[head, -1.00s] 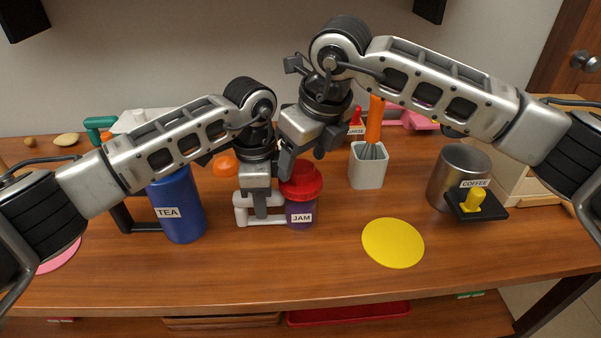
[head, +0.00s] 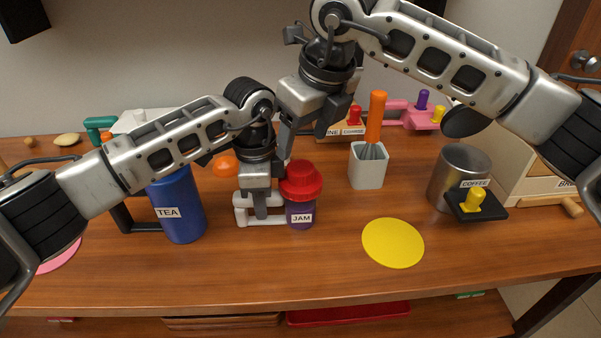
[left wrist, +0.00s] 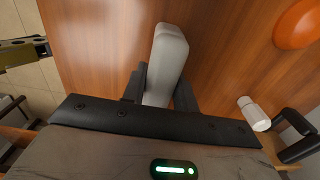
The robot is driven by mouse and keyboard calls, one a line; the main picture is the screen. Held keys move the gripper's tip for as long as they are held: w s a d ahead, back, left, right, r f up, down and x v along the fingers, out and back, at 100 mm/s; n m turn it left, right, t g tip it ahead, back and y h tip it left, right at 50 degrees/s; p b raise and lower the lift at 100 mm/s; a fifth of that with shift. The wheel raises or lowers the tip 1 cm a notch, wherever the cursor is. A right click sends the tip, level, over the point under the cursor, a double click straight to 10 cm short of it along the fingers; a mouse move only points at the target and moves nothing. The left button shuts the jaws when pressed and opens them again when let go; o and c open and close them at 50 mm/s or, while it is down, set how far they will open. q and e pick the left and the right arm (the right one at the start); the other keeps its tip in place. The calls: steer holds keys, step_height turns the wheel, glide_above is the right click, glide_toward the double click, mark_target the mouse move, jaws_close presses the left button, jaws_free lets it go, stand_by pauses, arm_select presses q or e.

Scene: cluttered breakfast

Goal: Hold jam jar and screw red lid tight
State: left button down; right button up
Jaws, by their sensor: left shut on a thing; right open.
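The purple jam jar (head: 300,215), labelled JAM, stands upright on the table. The red lid (head: 301,181) sits on top of it; I cannot tell how tight it is. The jar's pale grey handle (head: 241,208) is on its left side. My left gripper (head: 260,208) is shut on this handle. In the left wrist view the pale grey handle bar (left wrist: 166,65) lies between the dark fingers of my left gripper (left wrist: 160,88). My right gripper (head: 288,138) is open and empty, above the lid and apart from it.
A blue TEA canister (head: 176,205) stands left of the jar. A whisk holder (head: 368,168) stands behind right, and a metal COFFEE canister (head: 458,172) further right. A yellow disc (head: 393,243) lies at front right. The table front is mostly clear.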

steer(key=v, duration=1.2)
stand_by(0.9)
arm_select(q)
steer(key=c, duration=1)
jaws_free()
steer(key=shift+r, duration=0.15)
steer(key=shift+r, duration=3.65)
step_height(320, 180, up, 12)
steer(key=shift+s+f, duration=0.1)
arm_select(e)
steer(key=shift+f, duration=0.1)
